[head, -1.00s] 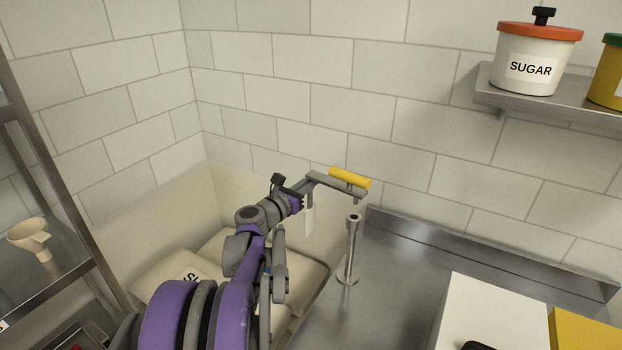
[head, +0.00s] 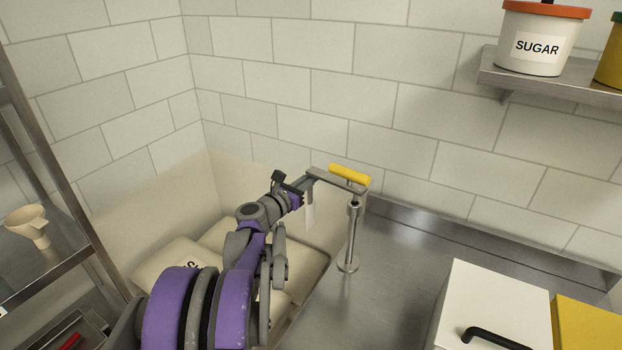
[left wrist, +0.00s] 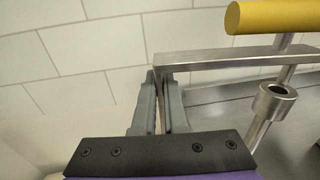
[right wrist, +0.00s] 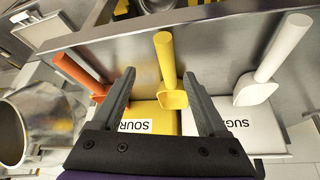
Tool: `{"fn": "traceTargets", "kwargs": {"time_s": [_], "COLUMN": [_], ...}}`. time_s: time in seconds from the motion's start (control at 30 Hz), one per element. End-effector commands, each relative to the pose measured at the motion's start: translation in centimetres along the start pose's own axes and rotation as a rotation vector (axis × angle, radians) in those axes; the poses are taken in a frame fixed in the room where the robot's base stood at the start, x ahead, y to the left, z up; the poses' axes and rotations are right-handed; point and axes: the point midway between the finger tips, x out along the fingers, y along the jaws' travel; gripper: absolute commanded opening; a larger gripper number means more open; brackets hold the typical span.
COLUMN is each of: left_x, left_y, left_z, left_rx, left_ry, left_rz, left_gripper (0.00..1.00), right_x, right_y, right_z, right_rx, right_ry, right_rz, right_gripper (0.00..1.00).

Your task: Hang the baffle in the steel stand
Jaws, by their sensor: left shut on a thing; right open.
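The baffle is a flat grey bar (left wrist: 225,60) with a yellow cylinder handle (head: 350,175) on top and a short pin below its far end. A pale plate (head: 310,212) hangs below the bar near my gripper. My left gripper (left wrist: 160,80) is shut on the near end of the bar and holds it roughly level. The steel stand (head: 350,240) is an upright post on a round foot, with a hollow collar (left wrist: 274,97) at its top. The pin is just above or behind the collar; I cannot tell if they touch. My right gripper (right wrist: 157,80) is open and empty.
Sacks (head: 170,265) lie left of the stand. A white box (head: 490,300) and a yellow box (head: 585,325) are at the right. The right wrist view shows a yellow scoop (right wrist: 165,65), an orange scoop (right wrist: 75,72), a white scoop (right wrist: 280,60) and a metal pot (right wrist: 35,125).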

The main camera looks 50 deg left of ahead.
Motion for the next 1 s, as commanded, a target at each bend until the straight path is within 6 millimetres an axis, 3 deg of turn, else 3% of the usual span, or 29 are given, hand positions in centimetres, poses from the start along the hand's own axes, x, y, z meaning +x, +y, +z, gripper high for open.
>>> {"fn": "traceTargets", "kwargs": {"time_s": [0.57,1.0], "left_x": [0.1,0.1], "left_y": [0.0,0.0], "left_z": [0.0,-1.4], "left_rx": [-0.001,0.000], "left_ry": [0.000,0.001], "left_rz": [0.000,0.000], "left_gripper": [0.00,0.00], "right_x": [0.0,0.7], "right_y": [0.0,0.0], "right_z": [0.0,0.8], "right_rx": [0.000,0.000], "right_ry": [0.000,-0.007], "right_rz": [0.000,0.000], "right_gripper": [0.77,0.77]}}
